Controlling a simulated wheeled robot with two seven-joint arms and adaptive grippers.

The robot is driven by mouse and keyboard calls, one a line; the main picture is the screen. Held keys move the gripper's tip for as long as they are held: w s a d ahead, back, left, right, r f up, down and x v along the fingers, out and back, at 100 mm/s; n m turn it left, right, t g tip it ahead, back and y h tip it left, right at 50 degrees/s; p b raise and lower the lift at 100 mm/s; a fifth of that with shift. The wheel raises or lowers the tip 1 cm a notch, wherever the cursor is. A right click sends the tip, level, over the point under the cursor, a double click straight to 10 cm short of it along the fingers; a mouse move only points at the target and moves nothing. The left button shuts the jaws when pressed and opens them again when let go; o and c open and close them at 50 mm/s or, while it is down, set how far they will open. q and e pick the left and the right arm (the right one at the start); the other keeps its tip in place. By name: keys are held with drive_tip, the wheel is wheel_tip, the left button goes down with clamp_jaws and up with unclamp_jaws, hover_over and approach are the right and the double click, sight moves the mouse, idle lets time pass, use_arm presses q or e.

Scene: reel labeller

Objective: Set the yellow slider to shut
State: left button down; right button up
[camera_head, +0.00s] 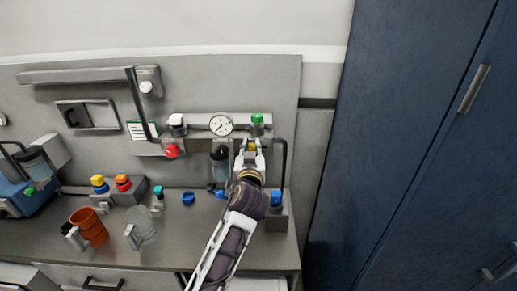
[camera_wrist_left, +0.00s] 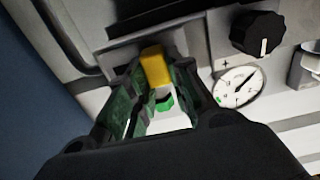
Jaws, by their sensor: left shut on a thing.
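The yellow slider (camera_head: 251,147) is a small block on the grey panel, below the green-capped knob; only a little of it shows in the head view. In the left wrist view the yellow slider (camera_wrist_left: 156,65) stands between the fingertips. My left gripper (camera_head: 249,155) reaches up to the panel from below, and in its wrist view its fingers (camera_wrist_left: 155,78) close on the yellow block from both sides. A small green part (camera_wrist_left: 163,102) shows between the fingers. The slider's track and any position marks are hidden. My right gripper is not in view.
A round gauge (camera_head: 221,125), a red knob (camera_head: 171,150) and a black knob (camera_wrist_left: 258,32) are near the slider. A bent dark pipe (camera_head: 283,155) stands close right of the gripper. An orange cup (camera_head: 90,226) is on the counter. A blue cabinet (camera_head: 415,140) fills the right.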

use_arm(q)
drive_tip(key=shift+a, duration=0.9)
drive_tip(key=c, duration=1.6)
unclamp_jaws()
drive_tip(key=o, duration=0.3)
drive_tip(key=shift+a, duration=0.2)
drive_tip(key=shift+s+d, duration=0.15)
drive_tip(key=shift+s, duration=5.9)
